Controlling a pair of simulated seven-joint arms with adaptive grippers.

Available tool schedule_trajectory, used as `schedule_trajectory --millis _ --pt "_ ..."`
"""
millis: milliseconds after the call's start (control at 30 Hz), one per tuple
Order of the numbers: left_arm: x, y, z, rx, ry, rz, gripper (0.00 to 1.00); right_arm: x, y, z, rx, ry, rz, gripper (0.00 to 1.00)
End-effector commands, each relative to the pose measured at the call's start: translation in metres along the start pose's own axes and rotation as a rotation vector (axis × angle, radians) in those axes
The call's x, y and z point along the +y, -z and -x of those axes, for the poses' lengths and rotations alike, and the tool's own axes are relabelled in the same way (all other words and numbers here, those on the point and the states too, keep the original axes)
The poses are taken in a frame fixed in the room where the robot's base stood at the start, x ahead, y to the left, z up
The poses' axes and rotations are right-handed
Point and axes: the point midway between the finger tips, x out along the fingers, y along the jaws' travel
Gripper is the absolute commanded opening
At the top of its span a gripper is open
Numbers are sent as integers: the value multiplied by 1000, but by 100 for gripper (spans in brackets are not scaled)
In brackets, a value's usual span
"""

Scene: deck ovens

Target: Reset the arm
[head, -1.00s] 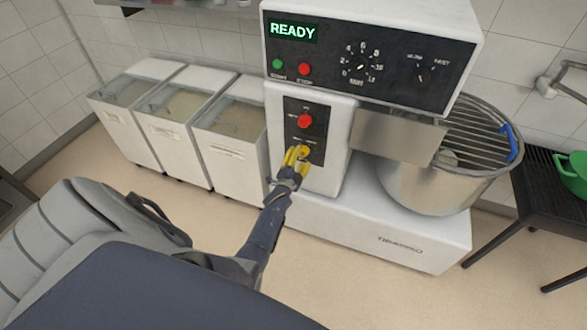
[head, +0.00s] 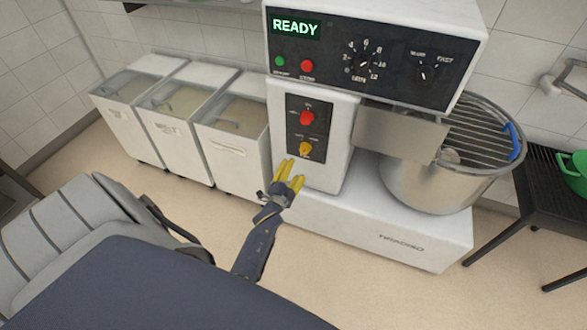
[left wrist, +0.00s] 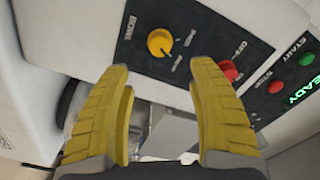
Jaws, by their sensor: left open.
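My left gripper (head: 289,174) has yellow fingers and is open and empty. It stands in front of the white mixer (head: 400,225), a little below its lower switch panel. The panel carries a red knob (head: 307,118) and a yellow knob (head: 305,148). In the left wrist view the open fingers (left wrist: 163,95) frame a gap, with the yellow knob (left wrist: 160,42) beyond them and apart from them. The red knob (left wrist: 229,70) also shows there, to the right. The mixer's display (head: 296,27) reads READY. My right gripper is not in view.
Several white bins (head: 228,145) with clear lids stand left of the mixer. A steel bowl (head: 425,183) under a wire guard (head: 470,130) is on the mixer's right. A dark rack (head: 550,200) with a green pot (head: 574,172) stands at the far right.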

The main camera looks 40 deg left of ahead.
Motion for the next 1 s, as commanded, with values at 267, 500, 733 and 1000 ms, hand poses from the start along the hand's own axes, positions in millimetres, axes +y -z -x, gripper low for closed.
schedule_trajectory --millis 267,500,733,1000 --pt "0 0 0 0 0 5 60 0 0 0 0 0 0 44" --pt "48 -23 9 -105 -103 218 60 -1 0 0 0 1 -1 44" --pt "175 -53 72 -290 -355 445 60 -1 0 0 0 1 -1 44" --pt "294 -91 194 -526 -612 563 60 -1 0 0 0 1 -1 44"
